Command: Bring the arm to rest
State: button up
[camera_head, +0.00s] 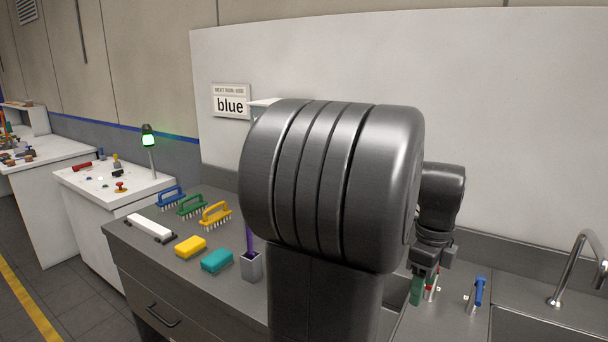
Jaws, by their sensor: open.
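My arm stands large in the middle of the picture and hides much of the counter (225,295). Beyond it on the right, my gripper (430,268) points down, small and partly hidden by my own arm. Its jaws are open. A similar upright item with a blue handle (478,291) stands to the right, apart from the gripper.
Left of my arm lie blue (171,194), green (192,204) and yellow (215,213) brushes, a yellow sponge (190,246), a teal sponge (217,260) and a grey holder (251,266). A tap (572,265) and sink are at right. A sign (231,103) reading "blue" hangs behind.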

notch_tip(320, 180, down, 10)
jog(key=shift+s+r, duration=0.2)
jog(key=shift+s, duration=0.1)
jog(key=shift+d, duration=0.1)
jog(key=shift+p, duration=0.3)
